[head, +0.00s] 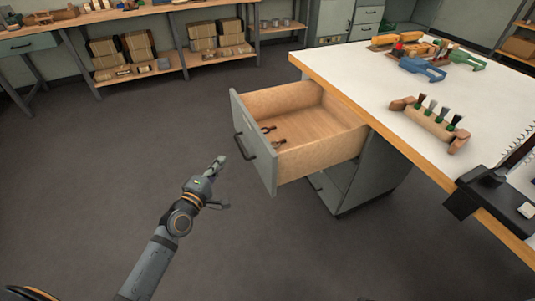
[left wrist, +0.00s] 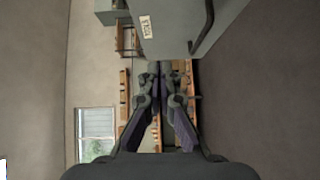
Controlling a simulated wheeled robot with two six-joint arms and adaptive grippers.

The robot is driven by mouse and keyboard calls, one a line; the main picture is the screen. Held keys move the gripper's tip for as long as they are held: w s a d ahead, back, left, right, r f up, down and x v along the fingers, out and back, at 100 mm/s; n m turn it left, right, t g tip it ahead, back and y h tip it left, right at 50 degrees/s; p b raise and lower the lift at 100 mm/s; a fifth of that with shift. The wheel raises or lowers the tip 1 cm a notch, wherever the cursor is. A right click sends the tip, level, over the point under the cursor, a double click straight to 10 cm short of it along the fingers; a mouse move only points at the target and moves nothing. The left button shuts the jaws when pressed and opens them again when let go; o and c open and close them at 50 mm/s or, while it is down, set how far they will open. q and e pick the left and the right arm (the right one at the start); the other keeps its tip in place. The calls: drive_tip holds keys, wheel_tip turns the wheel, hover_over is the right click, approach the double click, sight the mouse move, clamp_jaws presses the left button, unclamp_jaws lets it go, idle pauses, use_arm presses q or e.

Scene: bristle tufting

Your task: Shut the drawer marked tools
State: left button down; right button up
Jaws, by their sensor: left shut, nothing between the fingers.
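The drawer (head: 300,123) is pulled out from the bench's cabinet, with a grey front, wooden inside and dark bar handle (head: 243,145). A few small dark tools (head: 274,140) lie inside near its front. In the left wrist view the grey drawer front (left wrist: 170,40) carries a small label (left wrist: 146,26), seen sideways, which seems to read tools; the handle (left wrist: 207,30) shows beside it. My left gripper (head: 219,163) is shut and empty, in front of the drawer face and a little left of the handle, apart from it. Its fingers (left wrist: 165,85) also show in the left wrist view. My right gripper is out of view.
The white-topped workbench (head: 375,80) holds a wooden block with brushes (head: 432,120), blue and green tools, and a dark device (head: 490,178) at its right edge. Below the drawer is a grey cabinet (head: 360,185). The floor (head: 120,150) left of the drawer is clear.

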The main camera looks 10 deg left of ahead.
use_arm(q)
drive_tip(key=r, duration=0.1)
drive_tip(key=b, duration=0.2)
approach(251, 130)
drive_tip(key=w+a, duration=0.2)
drive_tip(key=w, duration=0.2)
drive_tip(key=shift+w+d+f+p, duration=0.3)
drive_tip(key=shift+w+d, duration=0.4)
drive_tip(key=shift+d, duration=0.15)
drive_tip(key=shift+w+d, duration=0.3)
drive_tip(key=shift+d, duration=0.2)
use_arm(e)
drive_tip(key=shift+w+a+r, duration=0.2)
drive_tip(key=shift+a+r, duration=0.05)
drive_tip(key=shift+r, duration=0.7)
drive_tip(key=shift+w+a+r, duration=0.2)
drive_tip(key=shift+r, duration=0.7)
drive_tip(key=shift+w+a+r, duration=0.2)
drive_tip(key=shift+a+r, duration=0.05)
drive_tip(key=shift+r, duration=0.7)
